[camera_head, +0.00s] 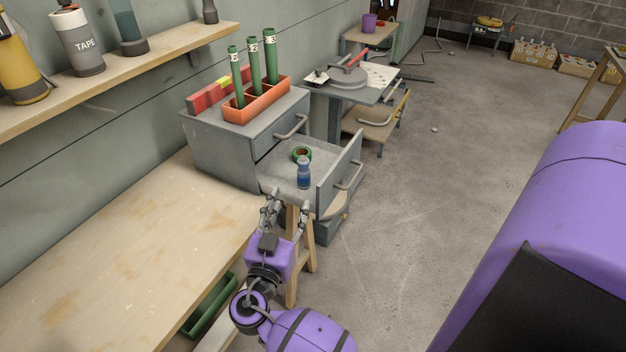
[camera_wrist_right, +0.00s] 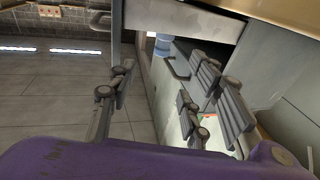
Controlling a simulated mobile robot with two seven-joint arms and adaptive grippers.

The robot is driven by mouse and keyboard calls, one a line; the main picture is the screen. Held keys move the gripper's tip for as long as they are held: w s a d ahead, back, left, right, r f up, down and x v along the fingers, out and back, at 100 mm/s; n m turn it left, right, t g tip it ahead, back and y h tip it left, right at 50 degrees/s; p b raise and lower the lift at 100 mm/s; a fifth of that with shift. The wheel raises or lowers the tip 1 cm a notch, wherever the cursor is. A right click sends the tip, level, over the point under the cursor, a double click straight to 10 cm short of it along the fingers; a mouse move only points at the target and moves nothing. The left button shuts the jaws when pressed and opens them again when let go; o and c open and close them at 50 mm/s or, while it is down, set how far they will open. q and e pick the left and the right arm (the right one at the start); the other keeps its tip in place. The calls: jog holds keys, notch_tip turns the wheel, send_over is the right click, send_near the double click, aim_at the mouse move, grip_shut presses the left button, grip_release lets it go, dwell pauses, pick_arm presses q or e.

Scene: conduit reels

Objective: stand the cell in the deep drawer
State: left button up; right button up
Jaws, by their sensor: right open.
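A blue cell (camera_head: 304,174) with a paler narrow top stands upright in the pulled-out lower drawer (camera_head: 326,184) of the grey cabinet. My right gripper (camera_head: 287,204) is open and empty, just in front of the drawer and apart from the cell. In the right wrist view a blue part of the cell (camera_wrist_right: 163,44) shows beyond the spread fingers (camera_wrist_right: 165,75). The left gripper is not in view.
The red rack (camera_head: 257,107) with green numbered tubes stands on the cabinet. The wooden bench (camera_head: 150,250) is clear in front of it. A shelf (camera_head: 140,62) with bottles runs along the wall. Open floor (camera_head: 430,200) lies to the right; a machine table (camera_head: 352,85) stands behind.

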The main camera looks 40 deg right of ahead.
jog(key=s+a+f+n+g+y, duration=0.1)
jog(key=s+f+n+y, duration=0.3)
jog(key=s+f, duration=0.45)
jog(key=s+f+n+g+y, duration=0.25)
jog(key=s+f+y, duration=0.2)
jog(key=f, duration=0.75)
jog(key=s+a+f+n+y, duration=0.2)
jog(key=s+a+y, duration=0.1)
jog(key=s, duration=0.7)
jog(key=s+a+f+n+y, duration=0.2)
jog(key=s+a+y, duration=0.1)
jog(key=s, duration=0.8)
jog(key=shift+a+n+y, duration=0.35)
jog(key=shift+a, duration=0.2)
